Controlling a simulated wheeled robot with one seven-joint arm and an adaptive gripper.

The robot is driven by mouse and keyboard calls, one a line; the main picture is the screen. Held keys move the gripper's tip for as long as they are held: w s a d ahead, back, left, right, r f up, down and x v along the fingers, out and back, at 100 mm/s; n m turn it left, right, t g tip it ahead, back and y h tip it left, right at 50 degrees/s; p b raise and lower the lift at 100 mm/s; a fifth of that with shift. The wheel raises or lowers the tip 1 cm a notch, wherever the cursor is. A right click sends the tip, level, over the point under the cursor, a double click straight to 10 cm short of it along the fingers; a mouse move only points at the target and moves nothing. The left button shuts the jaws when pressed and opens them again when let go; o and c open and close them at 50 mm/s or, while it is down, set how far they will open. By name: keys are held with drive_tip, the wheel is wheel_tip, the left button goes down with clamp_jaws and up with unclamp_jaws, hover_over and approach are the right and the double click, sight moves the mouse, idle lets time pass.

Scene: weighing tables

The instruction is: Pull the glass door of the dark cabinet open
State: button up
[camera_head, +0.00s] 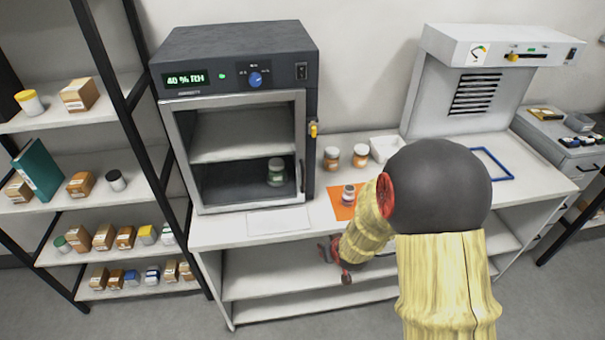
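The dark cabinet (240,42) stands at the left end of the white bench. Its glass door (182,160) has a light grey frame and looks shut across the front. A dark handle (301,176) runs upright on the door's right edge. My gripper (335,263), with red fingers, is low in front of the bench, below and right of the door, apart from the handle. Its fingers look spread and empty. My arm hides part of the bench's right side.
An orange mat (338,212) with a small jar (348,195) lies right of the cabinet. Two brown jars (331,158) and a white tray (386,148) stand behind it. A pale sheet (278,221) lies before the door. Shelves (75,116) stand left.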

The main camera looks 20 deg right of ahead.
drive_tip(key=w+t, duration=0.1)
drive_tip(key=w, duration=0.1)
drive_tip(key=w+r+t, duration=0.1)
drive_tip(key=w+t, duration=0.1)
drive_tip(key=w+r+t, duration=0.1)
drive_tip(key=w, duration=0.1)
drive_tip(key=shift+w+r+t, duration=0.25)
drive_tip(key=shift+w+t, duration=0.1)
drive_tip(key=shift+t, duration=0.05)
drive_tip(key=n+t, duration=0.1)
drive_tip(key=t, duration=0.5)
approach(303, 179)
drive_tip(key=w, duration=0.5)
drive_tip(key=w+d, duration=0.1)
drive_tip(key=w, duration=0.4)
drive_tip(key=shift+w+d+b, duration=0.15)
drive_tip(key=shift+w+b, duration=0.15)
drive_tip(key=shift+b, duration=0.05)
clamp_jaws()
